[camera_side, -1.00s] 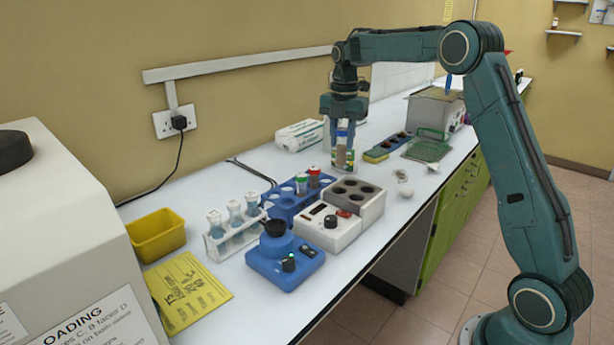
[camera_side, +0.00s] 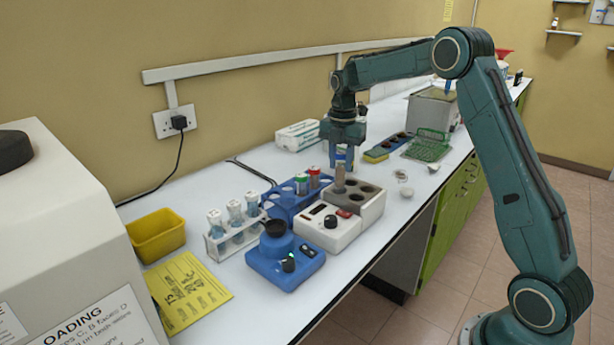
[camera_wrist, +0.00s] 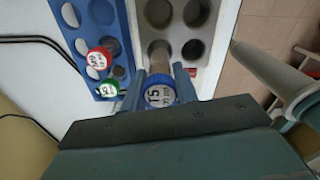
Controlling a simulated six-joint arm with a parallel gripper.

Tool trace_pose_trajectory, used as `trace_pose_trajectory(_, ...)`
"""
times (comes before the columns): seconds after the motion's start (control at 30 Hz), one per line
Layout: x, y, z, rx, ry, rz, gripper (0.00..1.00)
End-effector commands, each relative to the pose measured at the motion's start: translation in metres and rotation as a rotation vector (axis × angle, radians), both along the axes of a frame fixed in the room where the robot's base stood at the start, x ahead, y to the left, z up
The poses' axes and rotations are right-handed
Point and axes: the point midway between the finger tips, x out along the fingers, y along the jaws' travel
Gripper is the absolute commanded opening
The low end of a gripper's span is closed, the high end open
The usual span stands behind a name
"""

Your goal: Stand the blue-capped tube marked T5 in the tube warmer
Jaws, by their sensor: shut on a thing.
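The tube marked T5 (camera_wrist: 160,95) has a blue cap with a white label, seen from above in the wrist view. My gripper (camera_wrist: 157,88) is shut on it near the cap. In the side view my gripper (camera_side: 343,150) holds the tube, and its brownish lower part (camera_side: 340,178) hangs down, close to upright. The tube warmer (camera_side: 340,236) is a white box with a grey block of several round wells; it also shows in the wrist view (camera_wrist: 214,50). The tube's lower end is at a rear well. I cannot tell how far inside it is.
A blue rack (camera_side: 281,205) with red- and green-capped tubes stands close left of the warmer. A blue device with a black cup (camera_side: 275,228), a white rack of tubes (camera_side: 222,250) and a yellow bin (camera_side: 158,236) lie further left.

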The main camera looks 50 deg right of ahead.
Motion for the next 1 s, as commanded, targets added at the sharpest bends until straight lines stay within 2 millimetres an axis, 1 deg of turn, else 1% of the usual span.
trace_pose_trajectory(0.5, 0.000, 0.000, -0.036, 0.001, 0.002, 0.000, 0.02)
trace_pose_trajectory(0.7, 0.000, 0.000, -0.043, 0.000, 0.000, 0.000, 0.02)
trace_pose_trajectory(1.0, 0.000, 0.000, -0.045, 0.000, 0.000, 0.000, 0.02)
